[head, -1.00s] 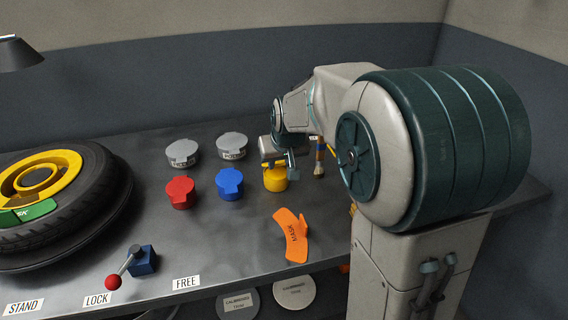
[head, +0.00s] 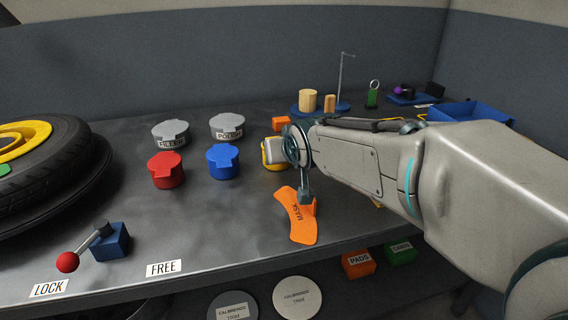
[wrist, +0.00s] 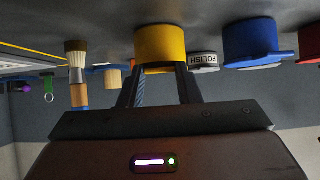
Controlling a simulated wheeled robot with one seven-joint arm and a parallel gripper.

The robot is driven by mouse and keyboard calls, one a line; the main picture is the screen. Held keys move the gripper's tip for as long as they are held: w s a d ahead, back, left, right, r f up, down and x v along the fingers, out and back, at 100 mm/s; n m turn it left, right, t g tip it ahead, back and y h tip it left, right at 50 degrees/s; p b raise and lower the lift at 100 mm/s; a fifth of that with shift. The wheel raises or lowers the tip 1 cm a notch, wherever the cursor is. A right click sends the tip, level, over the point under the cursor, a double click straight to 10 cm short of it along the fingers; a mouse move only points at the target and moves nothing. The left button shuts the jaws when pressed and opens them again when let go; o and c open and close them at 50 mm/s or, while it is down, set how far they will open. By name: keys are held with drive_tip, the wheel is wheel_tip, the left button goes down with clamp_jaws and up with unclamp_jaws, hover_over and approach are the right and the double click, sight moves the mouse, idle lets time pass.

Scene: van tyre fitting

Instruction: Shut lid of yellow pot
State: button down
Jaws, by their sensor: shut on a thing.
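The yellow pot (head: 266,157) stands on the bench, right of the blue pot, mostly hidden behind my wrist in the head view. In the wrist view, which is upside down, the yellow pot (wrist: 160,42) sits straight ahead. My gripper (wrist: 160,69) is shut on it, with one finger at each side of its top end. I cannot tell whether the fingers hold the lid or the body, nor how the lid lies. My fingers are not clear in the head view.
A blue pot (head: 223,164), red pot (head: 166,173) and grey POLISH (head: 227,124) and FILLER (head: 170,133) pots stand left. The orange mask (head: 299,228) lies in front. A brush (wrist: 77,70) stands beside the yellow pot. The tyre (head: 62,185) is far left.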

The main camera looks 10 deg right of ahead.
drive_tip(key=f+b, duration=0.1)
drive_tip(key=b, duration=0.1)
drive_tip(key=shift+s+f+t+b, duration=0.1)
drive_tip(key=shift+f+t+b, duration=0.05)
drive_tip(key=shift+t+b, duration=0.45)
drive_tip(key=shift+b, duration=0.25)
drive_tip(key=c, duration=1)
unclamp_jaws()
drive_tip(key=shift+s, duration=0.1)
drive_tip(key=shift+c, duration=0.2)
